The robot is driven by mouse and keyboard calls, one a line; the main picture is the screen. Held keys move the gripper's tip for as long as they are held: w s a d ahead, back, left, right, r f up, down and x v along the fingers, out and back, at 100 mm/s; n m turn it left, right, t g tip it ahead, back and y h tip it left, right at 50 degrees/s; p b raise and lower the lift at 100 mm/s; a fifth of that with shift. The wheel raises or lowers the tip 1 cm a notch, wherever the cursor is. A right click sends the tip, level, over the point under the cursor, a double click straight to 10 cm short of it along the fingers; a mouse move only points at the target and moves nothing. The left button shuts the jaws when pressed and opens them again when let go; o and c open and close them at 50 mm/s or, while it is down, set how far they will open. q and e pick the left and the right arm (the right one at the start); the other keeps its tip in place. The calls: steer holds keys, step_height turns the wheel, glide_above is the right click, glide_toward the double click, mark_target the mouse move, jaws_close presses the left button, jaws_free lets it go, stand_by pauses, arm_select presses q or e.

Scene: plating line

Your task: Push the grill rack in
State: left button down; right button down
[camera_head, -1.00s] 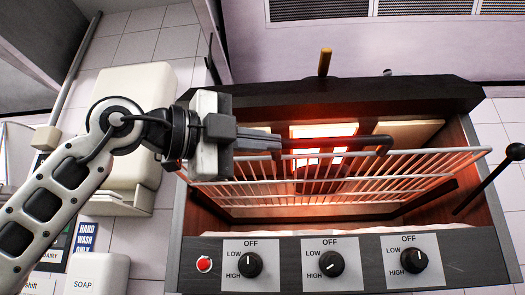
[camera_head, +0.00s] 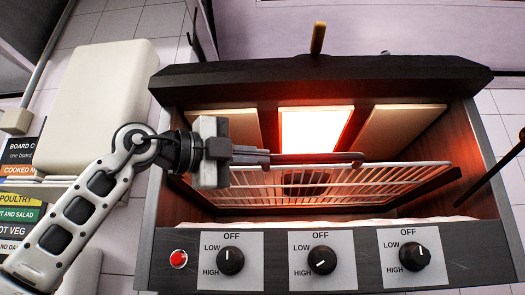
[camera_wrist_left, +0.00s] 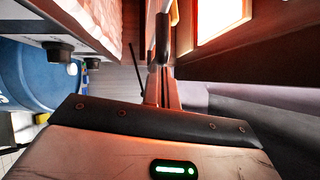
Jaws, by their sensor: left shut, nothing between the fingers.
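The grill rack (camera_head: 400,176) is a pale wire grid inside the open-fronted grill (camera_head: 330,75), below its heating plates. Its front edge lies between the grill's side walls. A dark bar (camera_head: 320,158) with a bent end runs along the rack's front; it looks like the rack's handle. My left gripper (camera_head: 265,158) comes in from the left with its fingers shut, lying along the left part of the dark bar. I cannot tell whether they touch it. In the left wrist view the fingers (camera_wrist_left: 160,92) point up toward a dark rounded bar (camera_wrist_left: 163,40). My right gripper is not in view.
The middle heating plate (camera_head: 315,130) glows; the outer two are unlit. The control panel (camera_head: 275,265) with three knobs and a red button (camera_head: 178,259) runs along the front. A black lever (camera_head: 492,175) sticks out at the right. A white container (camera_head: 95,105) stands left.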

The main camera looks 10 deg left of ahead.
arm_select(q)
steer(key=shift+w, duration=0.15)
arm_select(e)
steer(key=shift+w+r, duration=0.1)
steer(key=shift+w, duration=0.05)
arm_select(q)
steer(key=shift+s+f+b, duration=0.35)
steer(key=shift+f+b, duration=0.05)
steer(key=shift+b, duration=0.15)
steer(key=s+d+b+v, duration=0.1)
steer(key=b+v, duration=0.3)
steer(key=v, duration=0.8)
steer(key=shift+s+r, duration=0.25)
steer(key=shift+s, duration=0.35)
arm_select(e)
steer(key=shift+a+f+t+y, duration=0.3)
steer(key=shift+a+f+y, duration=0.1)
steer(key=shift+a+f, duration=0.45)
arm_select(q)
steer(key=shift+d, duration=0.1)
